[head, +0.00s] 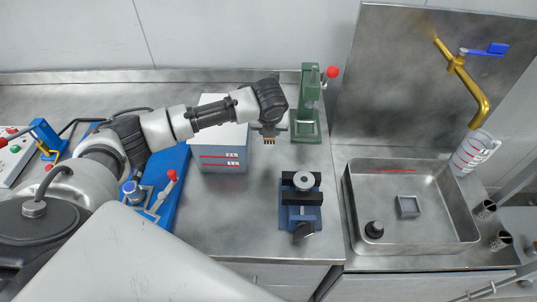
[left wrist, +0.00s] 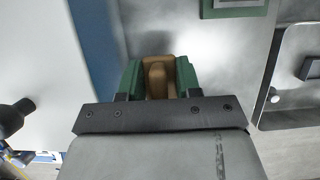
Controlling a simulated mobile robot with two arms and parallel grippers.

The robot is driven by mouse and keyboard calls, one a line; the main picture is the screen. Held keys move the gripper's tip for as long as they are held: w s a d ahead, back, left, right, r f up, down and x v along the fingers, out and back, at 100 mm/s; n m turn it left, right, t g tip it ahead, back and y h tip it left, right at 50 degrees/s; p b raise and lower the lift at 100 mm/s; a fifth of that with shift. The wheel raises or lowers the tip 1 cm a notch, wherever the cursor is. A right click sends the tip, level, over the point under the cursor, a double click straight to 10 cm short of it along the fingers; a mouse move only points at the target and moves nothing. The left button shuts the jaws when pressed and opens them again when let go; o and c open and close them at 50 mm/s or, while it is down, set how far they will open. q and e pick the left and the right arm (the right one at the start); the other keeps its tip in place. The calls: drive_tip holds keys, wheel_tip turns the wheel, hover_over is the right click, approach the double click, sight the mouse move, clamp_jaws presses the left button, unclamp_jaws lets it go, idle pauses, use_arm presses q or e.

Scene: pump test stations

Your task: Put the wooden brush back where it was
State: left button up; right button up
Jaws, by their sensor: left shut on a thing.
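My left gripper (head: 269,130) reaches in from the left over the steel worktop, between the grey-white box and the green press. In the left wrist view its green fingers (left wrist: 158,80) are shut on the wooden brush (left wrist: 157,78), a brown wooden piece. In the head view a small part of the brush (head: 269,140) shows below the fingers. It is held above the worktop; the exact gap is hard to tell. My right gripper does not show in either view.
The grey-white box (head: 222,160) stands left of the gripper. The green press (head: 305,110) with a red knob stands to the right. A blue vise (head: 300,205) stands in front. A steel sink (head: 430,230) with a brass tap (head: 468,82) is at right. Bare worktop (head: 245,215) lies left of the vise.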

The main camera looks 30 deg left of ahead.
use_arm(q)
hover_over(270, 151)
drive_tip(key=s, duration=0.2)
drive_tip(key=f, duration=0.4)
drive_tip(key=shift+w+d+f, duration=0.25)
drive_tip(key=shift+d+f, duration=0.1)
wheel_tip(270, 151, down, 3)
drive_tip(key=shift+f+p, duration=0.1)
drive_tip(key=shift+p, duration=0.35)
drive_tip(key=shift+f, duration=0.2)
drive_tip(key=o, duration=0.8)
drive_tip(key=shift+r, duration=0.25)
drive_tip(key=v, duration=1.1)
drive_tip(key=shift+s+r, duration=0.15)
drive_tip(key=shift+r, duration=0.2)
